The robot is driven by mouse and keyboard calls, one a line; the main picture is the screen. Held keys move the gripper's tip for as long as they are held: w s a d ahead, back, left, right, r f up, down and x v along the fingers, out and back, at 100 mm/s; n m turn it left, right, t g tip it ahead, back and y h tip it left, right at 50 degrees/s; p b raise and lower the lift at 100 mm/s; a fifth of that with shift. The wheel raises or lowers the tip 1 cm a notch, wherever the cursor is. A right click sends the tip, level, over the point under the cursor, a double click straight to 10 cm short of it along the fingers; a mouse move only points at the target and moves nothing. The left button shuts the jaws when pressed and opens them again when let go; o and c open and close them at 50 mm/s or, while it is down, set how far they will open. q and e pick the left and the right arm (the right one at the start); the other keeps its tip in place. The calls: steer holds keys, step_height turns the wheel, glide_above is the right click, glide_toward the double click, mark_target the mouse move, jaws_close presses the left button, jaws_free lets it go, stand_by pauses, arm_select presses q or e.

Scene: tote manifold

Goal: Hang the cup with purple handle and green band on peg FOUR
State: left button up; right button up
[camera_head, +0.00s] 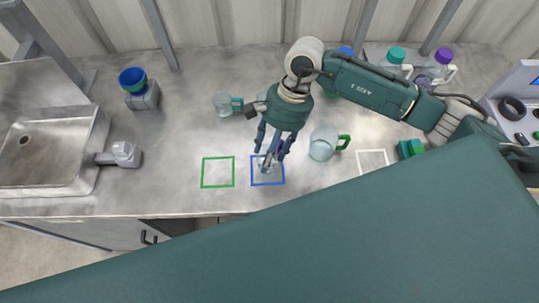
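My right gripper (269,158) points down over the blue square outline (282,184) on the counter. A small pale, glassy thing shows between and below its dark fingers; it is mostly hidden, and I cannot tell if it is a cup or if it is gripped. A clear cup with a teal handle (223,103) stands behind and left of the gripper. A clear cup with a green handle (322,146) stands to its right. No purple handle with a green band can be made out, and no peg marked FOUR is readable. My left gripper is not in view.
A green square outline (204,172) and a white one (373,151) mark the counter. A sink (50,152) is at left, with a blue, green-banded vessel (132,80) on a grey block behind.

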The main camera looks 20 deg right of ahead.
step_height(320, 180, down, 2)
steer(key=shift+f+p, duration=0.25)
steer(key=shift+p, duration=0.1)
steer(key=shift+f, duration=0.25)
steer(key=shift+f+b, duration=0.2)
steer(key=shift+b, duration=0.15)
steer(key=o, duration=1.1)
steer(key=shift+r, duration=0.1)
steer(key=shift+o, duration=0.2)
